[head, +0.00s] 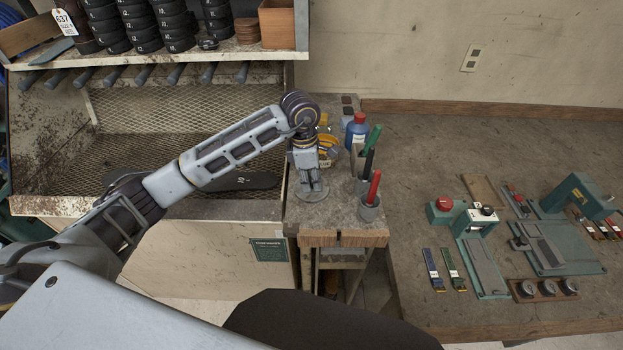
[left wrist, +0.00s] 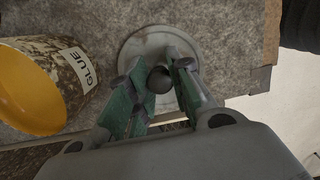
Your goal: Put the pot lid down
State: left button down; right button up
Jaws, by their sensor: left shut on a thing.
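The pot lid (head: 313,194) is a grey disc with a dark round knob; in the left wrist view the lid (left wrist: 150,38) is under my fingers. My left gripper (head: 308,181) points down and is shut on the lid's knob, which shows between the green fingertips in the left wrist view (left wrist: 160,80). The lid is level over the felt-grey top of the small stand (head: 335,212); I cannot tell whether it touches it. The open glue pot (left wrist: 78,72), yellow inside with a GLUE label, stands beside the lid; my arm partly hides it in the head view. My right gripper is not in view.
Cups with green, black and red-handled tools (head: 371,208) stand just right of the lid, with a blue bottle (head: 356,130) behind. The stand's front edge is close. A workbench (head: 420,180) with green machine parts lies right. A mesh-backed shelf (head: 130,110) is left.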

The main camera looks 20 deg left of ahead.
aim_at(311, 179)
pick_arm(q)
jog(key=shift+f, duration=0.2)
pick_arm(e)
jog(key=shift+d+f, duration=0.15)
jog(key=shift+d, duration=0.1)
pick_arm(q)
jog(key=c, duration=1.3)
grip_release()
jog(key=shift+r, duration=0.15)
jog(key=shift+r, duration=0.8)
jog(key=r, duration=0.3)
jog(key=shift+a+b, duration=0.25)
jog(key=shift+b, duration=0.15)
jog(key=r, duration=0.5)
jog(key=shift+s+a+b, duration=0.1)
jog(key=shift+a+b, duration=0.15)
jog(key=shift+b, duration=0.1)
jog(key=shift+a+r, duration=0.15)
jog(key=shift+r, duration=1.05)
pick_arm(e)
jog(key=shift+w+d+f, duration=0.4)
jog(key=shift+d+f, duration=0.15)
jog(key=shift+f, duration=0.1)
